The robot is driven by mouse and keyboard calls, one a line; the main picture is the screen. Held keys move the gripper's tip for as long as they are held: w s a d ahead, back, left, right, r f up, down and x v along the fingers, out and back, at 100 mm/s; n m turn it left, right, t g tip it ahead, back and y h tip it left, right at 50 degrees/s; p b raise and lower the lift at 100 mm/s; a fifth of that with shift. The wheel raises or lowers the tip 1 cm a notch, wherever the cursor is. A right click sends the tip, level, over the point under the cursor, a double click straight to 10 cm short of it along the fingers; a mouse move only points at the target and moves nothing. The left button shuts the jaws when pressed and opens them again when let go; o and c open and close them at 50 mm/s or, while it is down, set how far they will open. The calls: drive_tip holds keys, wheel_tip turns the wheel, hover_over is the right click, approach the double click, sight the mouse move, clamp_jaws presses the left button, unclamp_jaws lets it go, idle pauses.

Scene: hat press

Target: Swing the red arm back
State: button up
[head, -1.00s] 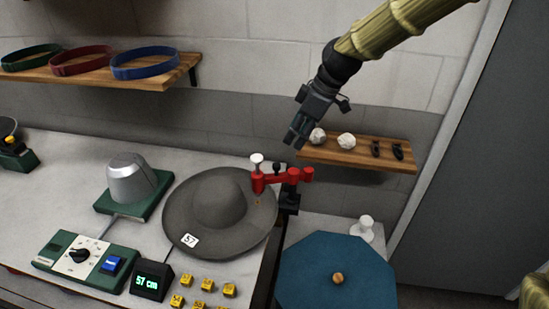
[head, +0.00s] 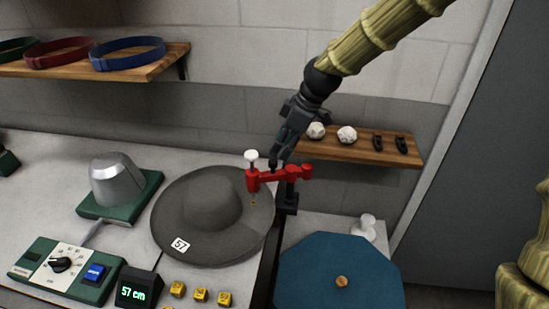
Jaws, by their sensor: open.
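The red arm (head: 270,178) reaches left from a black post (head: 288,202) at the bench's right edge. Its left end, with a white knob (head: 251,156), is over the right brim of the grey hat (head: 215,200). A small dark knob (head: 273,165) stands up near the middle of the red arm. My gripper (head: 280,155) is open and points down just above the red arm, close to this dark knob. I cannot tell whether the fingers touch the knob or straddle it.
A small shelf (head: 350,152) with two white balls and dark pieces is on the wall behind my gripper. A blue octagonal top (head: 340,265) stands right of the bench. A silver form (head: 117,180) and a control box (head: 65,268) are at left.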

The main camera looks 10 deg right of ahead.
sight(274, 161)
drive_tip(key=shift+p+x, duration=0.8)
drive_tip(key=shift+x, duration=2.5)
clamp_jaws()
